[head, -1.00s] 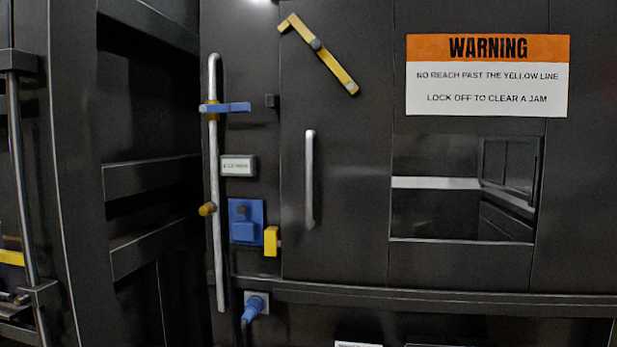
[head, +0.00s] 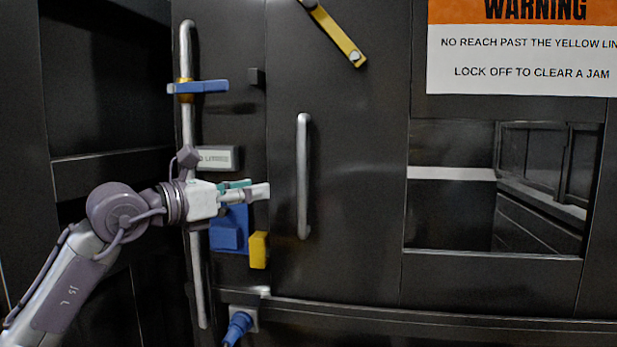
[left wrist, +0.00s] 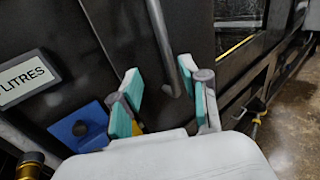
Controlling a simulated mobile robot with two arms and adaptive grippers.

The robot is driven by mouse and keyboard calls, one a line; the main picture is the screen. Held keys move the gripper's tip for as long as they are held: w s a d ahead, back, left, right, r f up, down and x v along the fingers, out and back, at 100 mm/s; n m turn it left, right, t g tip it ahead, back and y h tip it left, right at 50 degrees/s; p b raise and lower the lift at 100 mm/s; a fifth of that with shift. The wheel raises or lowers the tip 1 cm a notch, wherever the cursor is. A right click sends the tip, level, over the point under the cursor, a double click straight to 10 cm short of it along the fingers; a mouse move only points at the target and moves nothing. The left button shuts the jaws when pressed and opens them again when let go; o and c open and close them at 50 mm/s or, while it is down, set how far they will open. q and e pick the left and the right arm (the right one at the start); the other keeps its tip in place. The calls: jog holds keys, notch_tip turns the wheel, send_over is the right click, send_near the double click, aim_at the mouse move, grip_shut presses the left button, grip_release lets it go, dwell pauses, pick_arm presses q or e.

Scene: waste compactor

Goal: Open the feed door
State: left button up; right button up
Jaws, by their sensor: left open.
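The feed door (head: 355,200) is a dark panel that looks shut, flush with its surround. Its upright silver handle (head: 303,178) is near the door's left edge. A yellow bar (head: 338,35) slants across the door's top, its upper end cut off by the frame. My left gripper (head: 254,188) is open and empty, just left of the handle and apart from it in the head view. In the left wrist view the handle (left wrist: 161,40) rises ahead, its lower end between my open teal-padded fingers (left wrist: 168,95). My right gripper is not in view.
A tall silver rod (head: 188,130) with a blue lever (head: 205,87) stands left of the door, partly behind my left arm. A blue plate (head: 228,238) and a yellow block (head: 258,250) are below my gripper. An opening (head: 450,215) is at right under a warning sign (head: 520,60).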

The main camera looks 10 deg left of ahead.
aim_at(298, 177)
pick_arm(q)
jog(key=p+x, duration=0.1)
jog(key=x, duration=0.2)
jog(key=r+p+x, duration=0.1)
jog(key=p+x, duration=0.2)
jog(key=x, duration=0.2)
jog(key=shift+d+r+p, duration=0.2)
jog(key=shift+d+p, duration=0.1)
jog(key=shift+d, duration=0.2)
jog(key=shift+p+x, duration=0.5)
jog(key=shift+x, duration=0.6)
jog(key=shift+w+d, duration=0.2)
jog(key=shift+w, duration=0.05)
jog(key=shift+w+d+f, duration=0.15)
jog(key=shift+w+d, duration=0.05)
jog(key=shift+w, duration=0.15)
jog(key=shift+c, duration=0.4)
jog(key=c, duration=0.8)
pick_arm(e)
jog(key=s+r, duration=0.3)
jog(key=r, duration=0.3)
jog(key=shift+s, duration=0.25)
